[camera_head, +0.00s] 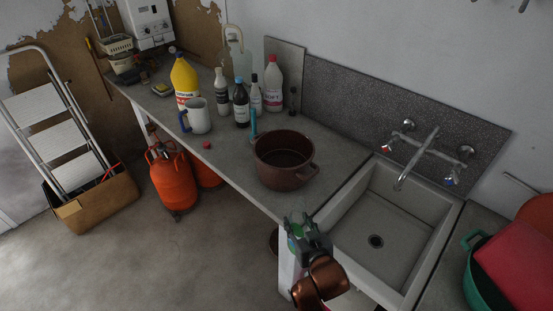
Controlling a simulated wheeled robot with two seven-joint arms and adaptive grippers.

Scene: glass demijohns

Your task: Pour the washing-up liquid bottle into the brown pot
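The brown pot (283,170) stands upright on the grey worktop, left of the sink, open at the top and dark inside. My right gripper (296,234) is low in the middle, in front of the worktop's front edge, below and apart from the pot. It appears shut on a small green and whitish thing (296,229), which looks like the washing-up liquid bottle; the gripper hides most of it, so its tilt cannot be told. My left gripper is not in view.
Behind the pot stand several bottles, among them a yellow one (184,84) and a red-capped white one (272,86), and a white mug (198,117). A slim teal thing (253,125) is close to the pot. The sink (385,225) with its tap (420,155) is to the right.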

